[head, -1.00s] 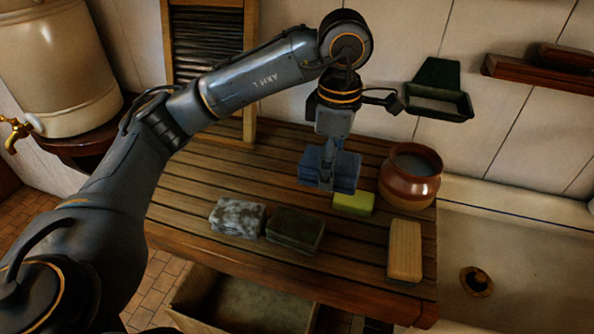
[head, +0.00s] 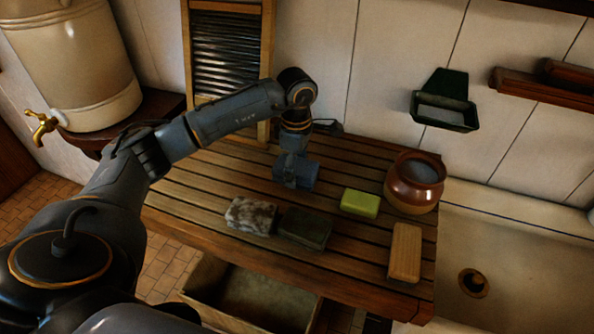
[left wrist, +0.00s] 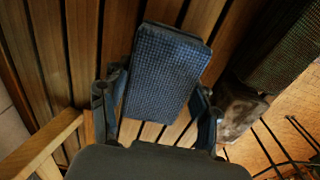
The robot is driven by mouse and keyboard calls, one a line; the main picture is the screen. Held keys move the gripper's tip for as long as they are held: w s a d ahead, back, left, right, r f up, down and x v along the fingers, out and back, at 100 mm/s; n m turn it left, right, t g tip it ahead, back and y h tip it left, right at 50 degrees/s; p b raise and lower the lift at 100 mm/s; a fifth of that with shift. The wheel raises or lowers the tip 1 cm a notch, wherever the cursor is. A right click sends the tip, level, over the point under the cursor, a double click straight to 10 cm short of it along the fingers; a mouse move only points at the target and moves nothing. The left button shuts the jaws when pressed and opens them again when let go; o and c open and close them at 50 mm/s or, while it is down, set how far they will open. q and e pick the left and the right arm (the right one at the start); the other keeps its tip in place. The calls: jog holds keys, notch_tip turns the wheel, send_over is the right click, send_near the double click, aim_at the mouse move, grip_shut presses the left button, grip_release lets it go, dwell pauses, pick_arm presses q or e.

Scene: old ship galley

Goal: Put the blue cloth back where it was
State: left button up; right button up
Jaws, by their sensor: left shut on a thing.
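The blue cloth (left wrist: 168,72) looks like a thick folded pad with a waffle weave. My left gripper (left wrist: 155,97) is shut on it, one finger at each side. In the head view the cloth (head: 307,174) and the left gripper (head: 293,172) are over the back middle of the slatted wooden board, left of and behind the yellow-green block. The cloth is low over the slats; I cannot tell whether it touches them. The arm hides part of it in the head view. My right gripper is not in view.
On the board (head: 185,207) are a mottled grey block (head: 250,215), a dark green block (head: 305,227), a yellow-green block (head: 360,204), a tan block (head: 405,251) and a brown jar (head: 413,187). A washboard (head: 228,60) stands behind. A sink (head: 510,255) is at right.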

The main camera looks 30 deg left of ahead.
pick_arm(q)
notch_tip(320, 180, down, 2)
jog(key=shift+f, duration=0.1)
jog(key=shift+d, duration=0.1)
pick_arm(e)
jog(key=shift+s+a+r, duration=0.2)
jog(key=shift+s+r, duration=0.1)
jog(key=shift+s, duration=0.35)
pick_arm(q)
jog(key=shift+f, duration=0.15)
jog(key=o, duration=1.2)
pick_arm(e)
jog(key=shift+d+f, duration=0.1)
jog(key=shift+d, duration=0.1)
